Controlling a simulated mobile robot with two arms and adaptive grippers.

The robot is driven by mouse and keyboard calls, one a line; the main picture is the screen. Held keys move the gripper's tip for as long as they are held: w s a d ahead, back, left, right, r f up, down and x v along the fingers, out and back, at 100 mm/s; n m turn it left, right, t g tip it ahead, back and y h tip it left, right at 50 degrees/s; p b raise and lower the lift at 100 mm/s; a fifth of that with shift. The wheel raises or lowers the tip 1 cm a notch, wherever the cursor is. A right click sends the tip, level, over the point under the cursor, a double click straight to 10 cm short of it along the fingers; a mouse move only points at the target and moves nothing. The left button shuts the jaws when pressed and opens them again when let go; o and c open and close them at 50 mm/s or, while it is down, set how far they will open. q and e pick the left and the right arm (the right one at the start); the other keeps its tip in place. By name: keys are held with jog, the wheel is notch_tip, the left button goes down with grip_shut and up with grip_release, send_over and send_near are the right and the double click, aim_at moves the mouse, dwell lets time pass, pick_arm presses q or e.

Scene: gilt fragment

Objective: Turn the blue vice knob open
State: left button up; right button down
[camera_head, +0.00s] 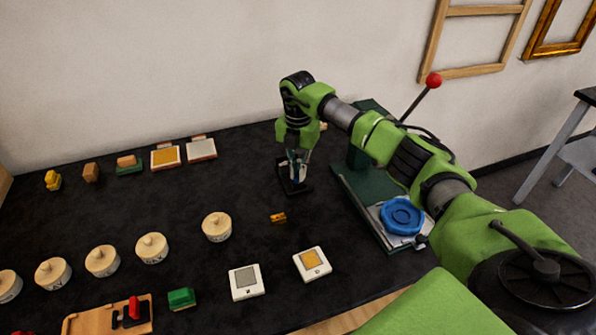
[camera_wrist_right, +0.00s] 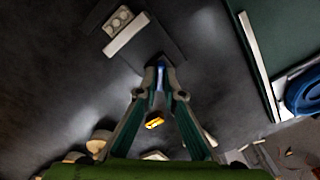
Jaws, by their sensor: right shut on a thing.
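My right gripper (camera_head: 294,163) points down over a small vice with a black base (camera_head: 303,190), toward the back right of the black table. In the wrist view, the two fingers of my right gripper (camera_wrist_right: 161,70) meet around a narrow blue piece, the vice knob (camera_wrist_right: 159,77), which is mostly hidden between them. The vice's dark base (camera_wrist_right: 172,44) and a pale block (camera_wrist_right: 125,34) on it show just beyond the fingertips. How far the vice is open cannot be told. My left gripper is in neither view.
A green press (camera_head: 354,189) with a large blue scalloped ring (camera_head: 402,216) stands on the right. A small gold piece (camera_head: 278,217) lies in front of the vice. Round lidded pots (camera_head: 217,227) and white framed tiles (camera_head: 246,282) stand nearer. Bare table lies left of the vice.

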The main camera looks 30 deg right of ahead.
jog(key=n+b, duration=0.1)
jog(key=n, duration=0.3)
jog(key=shift+n, duration=0.4)
jog(key=n+b, duration=0.1)
jog(key=n, duration=0.4)
jog(key=n+b, duration=0.1)
jog(key=n, duration=0.3)
jog(key=shift+n, duration=0.4)
jog(key=n+b, duration=0.1)
jog(key=n, duration=0.4)
jog(key=shift+w+n, duration=0.1)
jog(key=shift+n, duration=0.2)
jog(key=n, duration=0.5)
jog(key=shift+b, duration=0.4)
jog(key=n, duration=0.5)
jog(key=shift+r+n, duration=0.1)
jog(key=shift+n, duration=0.3)
jog(key=n+b, duration=0.1)
jog(key=n, duration=0.3)
jog(key=shift+n, duration=0.3)
jog(key=n, duration=0.4)
jog(key=shift+n, duration=0.4)
